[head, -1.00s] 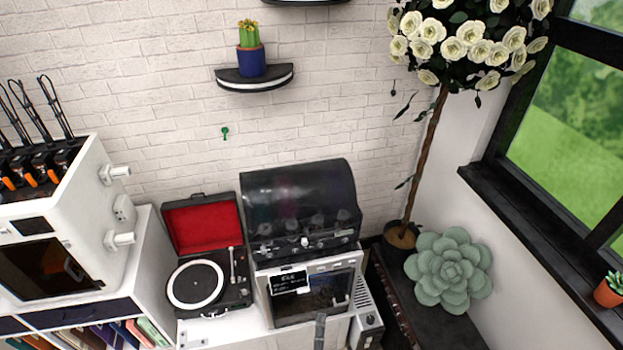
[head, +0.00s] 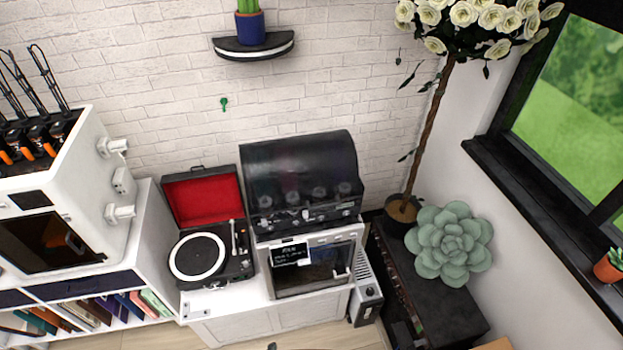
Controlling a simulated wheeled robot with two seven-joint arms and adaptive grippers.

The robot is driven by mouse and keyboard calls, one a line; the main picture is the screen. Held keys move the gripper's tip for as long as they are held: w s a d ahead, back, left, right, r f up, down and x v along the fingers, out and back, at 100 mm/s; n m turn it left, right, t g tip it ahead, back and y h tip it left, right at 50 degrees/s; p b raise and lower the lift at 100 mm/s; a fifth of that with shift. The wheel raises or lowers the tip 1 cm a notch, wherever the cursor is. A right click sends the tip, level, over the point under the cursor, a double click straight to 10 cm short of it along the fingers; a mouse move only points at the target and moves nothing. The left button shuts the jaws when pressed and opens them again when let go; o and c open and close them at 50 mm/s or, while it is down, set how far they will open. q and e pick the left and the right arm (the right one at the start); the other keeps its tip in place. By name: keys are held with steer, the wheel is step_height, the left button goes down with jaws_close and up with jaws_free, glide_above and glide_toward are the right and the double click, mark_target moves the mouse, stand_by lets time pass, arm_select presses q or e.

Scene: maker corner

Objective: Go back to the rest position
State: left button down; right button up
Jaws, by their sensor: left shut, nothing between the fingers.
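Only a small dark tip of my left gripper (head: 272,346) shows at the bottom edge of the head view, low in front of the white cabinet. The rest of it is cut off by the frame. It is shut and holds nothing, and it is apart from the furniture. My right gripper is not in view.
A record player (head: 198,255) and a 3D printer (head: 312,265) with a dark hood stand on a white cabinet (head: 235,325). A larger white machine (head: 60,215) is at left. A black cabinet (head: 450,305) with a succulent (head: 449,243) is at right. Some wooden floor (head: 150,338) shows.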

arm_select(q)
steer(key=s+a+f+n+g, duration=0.4)
steer(key=s+a+f+n, duration=0.2)
steer(key=s+a+f, duration=0.8)
steer(key=s+a+f+n+g, duration=0.1)
steer(key=s+a+f+n, duration=0.1)
steer(key=s, duration=0.8)
steer(key=s+a+f+n+g+b, duration=0.1)
steer(key=s+a+f+n, duration=0.2)
steer(key=s+f, duration=0.3)
steer(key=s+n, duration=0.1)
steer(key=s, duration=0.3)
steer(key=shift+a+f+n+g, duration=0.15)
steer(key=shift+f+n+g, duration=0.15)
steer(key=shift+g, duration=0.1)
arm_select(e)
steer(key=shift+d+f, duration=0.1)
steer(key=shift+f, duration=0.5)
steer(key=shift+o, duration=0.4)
